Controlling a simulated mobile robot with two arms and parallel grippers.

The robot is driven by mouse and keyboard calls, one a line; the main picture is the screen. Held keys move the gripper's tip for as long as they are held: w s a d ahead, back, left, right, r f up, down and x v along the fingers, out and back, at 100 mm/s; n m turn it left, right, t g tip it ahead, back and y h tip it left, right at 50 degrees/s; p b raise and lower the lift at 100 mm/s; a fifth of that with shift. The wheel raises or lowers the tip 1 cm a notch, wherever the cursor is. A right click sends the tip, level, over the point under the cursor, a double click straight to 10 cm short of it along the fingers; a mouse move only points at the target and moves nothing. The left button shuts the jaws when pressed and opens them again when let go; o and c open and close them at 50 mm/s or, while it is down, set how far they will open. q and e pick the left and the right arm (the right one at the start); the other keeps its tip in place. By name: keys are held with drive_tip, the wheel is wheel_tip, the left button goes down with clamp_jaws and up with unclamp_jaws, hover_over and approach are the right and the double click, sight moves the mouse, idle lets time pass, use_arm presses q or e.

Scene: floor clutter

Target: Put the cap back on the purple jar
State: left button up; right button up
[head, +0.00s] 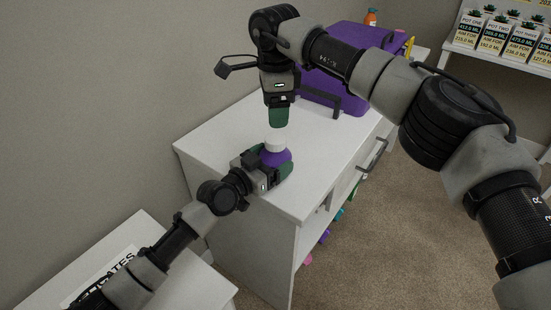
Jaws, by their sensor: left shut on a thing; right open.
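The purple jar (277,158) is above or on the white cabinet top, held between the green-padded fingers of my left gripper (279,167). The jar looks upright, and its lower part is hidden by the gripper. A white cap-like piece (275,141) shows at the top of the jar; I cannot tell whether it is the cap or the neck, or how it is seated. My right gripper (279,122) is open and points down just above the white piece. Its green fingertips overlap in this view, and nothing shows in them.
The white cabinet (222,142) has free room on its top around the jar. A purple case (340,88) with a black handle stands behind. An orange bottle (371,17) is farther back. A white surface with a sign (105,275) is at lower left. Small coloured items lie below the cabinet.

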sight(275, 138)
drive_tip(key=shift+f, duration=3.95)
drive_tip(key=shift+c, duration=0.5)
drive_tip(key=c, duration=0.9)
drive_tip(key=m, duration=0.5)
drive_tip(key=shift+m, duration=0.4)
drive_tip(key=m, duration=0.5)
drive_tip(key=shift+m, duration=0.3)
drive_tip(key=o, duration=1.1)
wheel_tip(275, 138, up, 12)
